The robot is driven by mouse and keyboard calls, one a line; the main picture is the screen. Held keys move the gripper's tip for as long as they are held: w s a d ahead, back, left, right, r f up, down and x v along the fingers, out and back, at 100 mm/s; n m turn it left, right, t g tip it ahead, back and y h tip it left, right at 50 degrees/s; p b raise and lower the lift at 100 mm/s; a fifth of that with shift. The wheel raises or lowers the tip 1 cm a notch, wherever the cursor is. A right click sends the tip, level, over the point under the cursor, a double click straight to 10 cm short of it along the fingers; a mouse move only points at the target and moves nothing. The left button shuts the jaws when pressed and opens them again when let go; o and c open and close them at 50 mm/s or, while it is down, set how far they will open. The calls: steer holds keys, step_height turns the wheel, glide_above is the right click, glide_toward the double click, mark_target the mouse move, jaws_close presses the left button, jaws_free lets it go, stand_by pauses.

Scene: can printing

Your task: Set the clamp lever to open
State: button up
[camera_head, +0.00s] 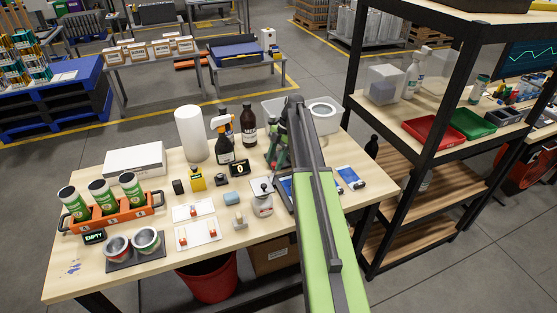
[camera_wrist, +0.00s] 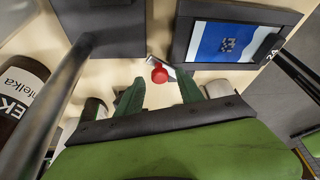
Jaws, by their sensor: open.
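A red ball knob (camera_wrist: 159,75) on a short metal lever shows in the wrist view, beside a dark frame (camera_wrist: 180,45) that holds a blue and white picture. I take it to be the clamp lever. My gripper (camera_wrist: 160,83) is open, its two green fingers on either side of the knob in that view. I cannot tell whether either finger touches it or how much height lies between. In the head view my gripper (camera_head: 276,150) is over the right part of the table, and my arm hides most of the machine below it.
A spray bottle (camera_head: 222,133) and a brown bottle (camera_head: 249,126) stand left of my gripper. A clear bin and a white roll (camera_head: 322,113) are close behind. An orange rack (camera_head: 112,213) of cans is at the table's left. A black shelf (camera_head: 352,105) rises at the right.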

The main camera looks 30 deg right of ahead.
steer(key=s+p+v, duration=0.1)
steer(key=p+v, duration=1.5)
steer(key=v, duration=0.1)
steer(key=shift+w+r, duration=0.25)
steer(key=shift+w, duration=0.25)
